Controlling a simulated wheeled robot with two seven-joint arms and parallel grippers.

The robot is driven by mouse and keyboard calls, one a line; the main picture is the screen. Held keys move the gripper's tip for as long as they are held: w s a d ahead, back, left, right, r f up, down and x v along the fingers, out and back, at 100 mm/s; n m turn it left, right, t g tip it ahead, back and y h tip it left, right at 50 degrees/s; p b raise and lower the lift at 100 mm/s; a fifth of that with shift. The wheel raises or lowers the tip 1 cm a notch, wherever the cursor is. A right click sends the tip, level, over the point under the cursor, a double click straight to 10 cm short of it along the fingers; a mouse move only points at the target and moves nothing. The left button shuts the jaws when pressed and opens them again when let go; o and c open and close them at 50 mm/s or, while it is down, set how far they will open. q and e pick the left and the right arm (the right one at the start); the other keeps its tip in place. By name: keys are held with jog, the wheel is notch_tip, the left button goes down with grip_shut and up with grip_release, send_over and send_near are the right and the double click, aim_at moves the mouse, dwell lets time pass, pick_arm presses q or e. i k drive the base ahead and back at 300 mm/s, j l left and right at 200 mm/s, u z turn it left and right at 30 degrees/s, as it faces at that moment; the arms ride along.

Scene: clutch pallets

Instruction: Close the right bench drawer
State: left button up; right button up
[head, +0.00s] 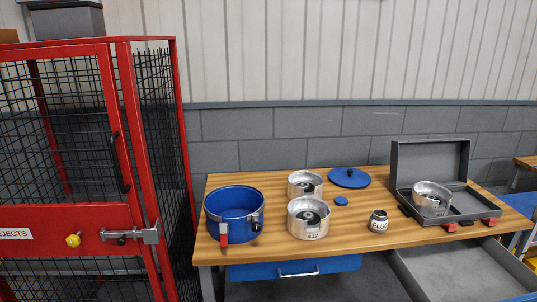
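The right bench drawer (455,272) is pulled out from under the wooden bench (365,245) at the lower right. Its grey inside shows and looks empty. Its front is mostly cut off by the bottom edge of the picture. The left bench drawer (295,270) has a blue front with a silver handle and looks shut. Neither of my grippers is in view.
On the bench stand a blue pot (234,210), metal cylinders (309,218), a blue lid (349,177), a small "PLUG" jar (378,221) and an open grey case (430,165) holding a metal cylinder. A red mesh cage (110,170) stands at left.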

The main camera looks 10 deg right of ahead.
aim_at(479, 270)
jog(key=z, duration=1.85)
